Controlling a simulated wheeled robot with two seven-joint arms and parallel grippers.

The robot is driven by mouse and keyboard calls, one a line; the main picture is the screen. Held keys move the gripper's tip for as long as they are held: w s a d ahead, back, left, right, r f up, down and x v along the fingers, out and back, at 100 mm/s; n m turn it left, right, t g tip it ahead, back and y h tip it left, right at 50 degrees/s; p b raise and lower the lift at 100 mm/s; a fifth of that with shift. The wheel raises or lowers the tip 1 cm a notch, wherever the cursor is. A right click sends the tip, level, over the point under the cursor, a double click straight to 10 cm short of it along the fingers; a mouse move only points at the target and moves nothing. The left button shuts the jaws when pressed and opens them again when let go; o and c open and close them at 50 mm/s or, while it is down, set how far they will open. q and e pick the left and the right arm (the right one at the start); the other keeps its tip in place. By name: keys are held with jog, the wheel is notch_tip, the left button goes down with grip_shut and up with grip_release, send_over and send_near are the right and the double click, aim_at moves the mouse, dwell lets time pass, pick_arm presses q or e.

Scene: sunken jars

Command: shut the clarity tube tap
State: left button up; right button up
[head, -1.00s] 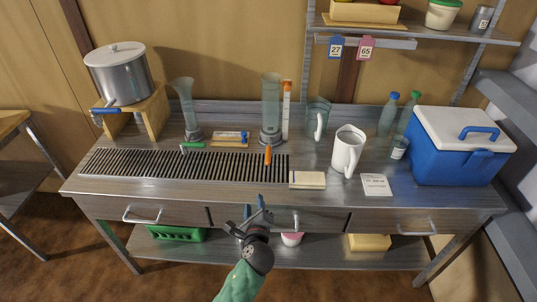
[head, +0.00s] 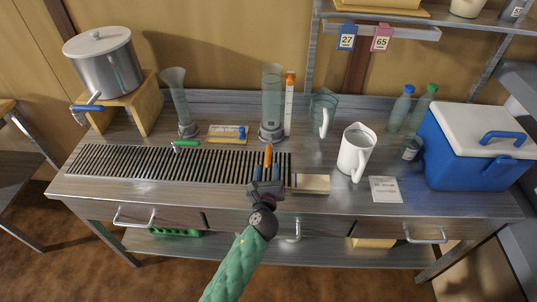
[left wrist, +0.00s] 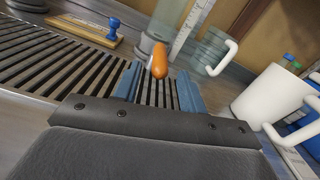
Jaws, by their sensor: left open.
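The tall clear tube (head: 271,97), which looks like the clarity tube, stands on a round base at the middle of the bench. Its orange tap handle (head: 268,153) points toward me at the front; it also shows in the left wrist view (left wrist: 160,62). My left gripper (head: 267,173) is open and empty over the bench's front part. Its blue fingers lie to either side of the orange handle in the picture, with the handle just beyond the tips in the left wrist view (left wrist: 157,84). I cannot tell any contact. My right gripper is not in view.
A slatted drain (head: 160,163) runs left of my gripper. A funnel-topped glass (head: 177,100) with a green tap (head: 186,143) stands left. A white jug (head: 356,150), a glass jug (head: 322,113) and a blue cooler (head: 465,160) stand right. A metal pot (head: 103,66) sits on a wooden stand.

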aim_at(268, 158)
pick_arm(q)
jog(key=w+p, duration=0.1)
jog(key=w, duration=0.3)
jog(key=shift+w+d, duration=0.1)
jog(key=shift+w, duration=0.8)
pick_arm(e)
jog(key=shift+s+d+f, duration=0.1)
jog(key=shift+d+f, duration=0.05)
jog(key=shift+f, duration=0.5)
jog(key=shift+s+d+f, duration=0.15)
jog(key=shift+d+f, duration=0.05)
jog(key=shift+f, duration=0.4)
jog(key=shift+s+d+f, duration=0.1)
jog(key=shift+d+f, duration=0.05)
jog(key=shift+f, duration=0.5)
pick_arm(q)
grip_shut()
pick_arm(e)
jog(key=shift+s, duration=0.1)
